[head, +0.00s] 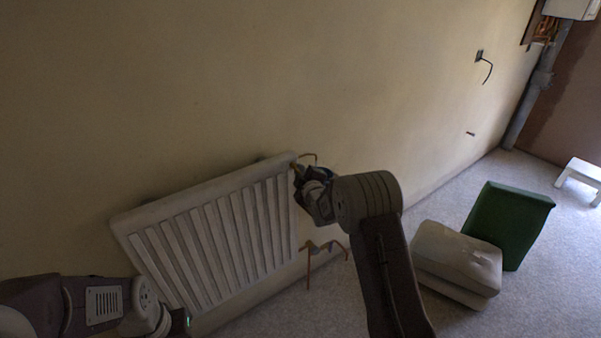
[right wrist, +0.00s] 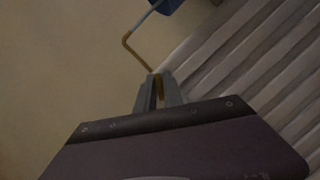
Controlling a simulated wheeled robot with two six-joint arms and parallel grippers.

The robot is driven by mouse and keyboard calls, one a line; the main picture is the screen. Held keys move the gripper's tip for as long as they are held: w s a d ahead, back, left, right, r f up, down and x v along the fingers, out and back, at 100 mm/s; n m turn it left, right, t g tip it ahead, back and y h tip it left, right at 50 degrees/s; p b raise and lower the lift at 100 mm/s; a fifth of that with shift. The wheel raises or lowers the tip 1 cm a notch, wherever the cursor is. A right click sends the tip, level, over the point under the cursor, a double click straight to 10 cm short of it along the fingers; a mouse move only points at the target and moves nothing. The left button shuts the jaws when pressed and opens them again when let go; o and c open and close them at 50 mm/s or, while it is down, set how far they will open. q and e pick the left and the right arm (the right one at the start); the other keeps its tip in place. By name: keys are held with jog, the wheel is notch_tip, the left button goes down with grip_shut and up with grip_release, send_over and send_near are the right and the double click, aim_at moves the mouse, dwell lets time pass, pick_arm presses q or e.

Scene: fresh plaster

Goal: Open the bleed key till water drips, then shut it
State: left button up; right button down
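The white ribbed radiator (head: 205,225) hangs on the plastered wall; its ribs also fill the right of the right wrist view (right wrist: 245,65). My right gripper (head: 299,177) is at its top right corner. In the right wrist view its fingers (right wrist: 159,82) are close together with a thin brass piece between them. This looks like the bent bleed key (right wrist: 137,52), whose brass rod runs up from the fingertips. A small part of it shows in the head view (head: 308,155). My left gripper (head: 186,319) is low at the left, its fingers unclear. I see no water drops.
A dark blue piece (right wrist: 169,5) is cut off at the right wrist view's top edge. Copper pipework (head: 308,268) stands below the radiator's right end.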

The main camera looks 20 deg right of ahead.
dwell(0.3)
jog(key=shift+r+m+g+y+p, duration=0.15)
jog(key=shift+m+g+y+p, duration=0.3)
jog(key=shift+m+p, duration=0.6)
jog(key=m+y+p, duration=0.1)
jog(key=m+p, duration=0.1)
jog(key=p, duration=0.1)
jog(key=m+g+y+p, duration=0.1)
jog(key=m+p, duration=0.1)
jog(key=p, duration=0.2)
jog(key=shift+r+m+g+y, duration=0.1)
jog(key=shift+m+g+y, duration=0.15)
jog(key=shift+f+m+g+y+p, duration=0.3)
jog(key=shift+m+y+p, duration=0.35)
jog(key=shift+p, duration=0.9)
jog(key=shift+m, duration=0.25)
jog(key=c, duration=1.6)
grip_release()
jog(key=shift+o, duration=0.2)
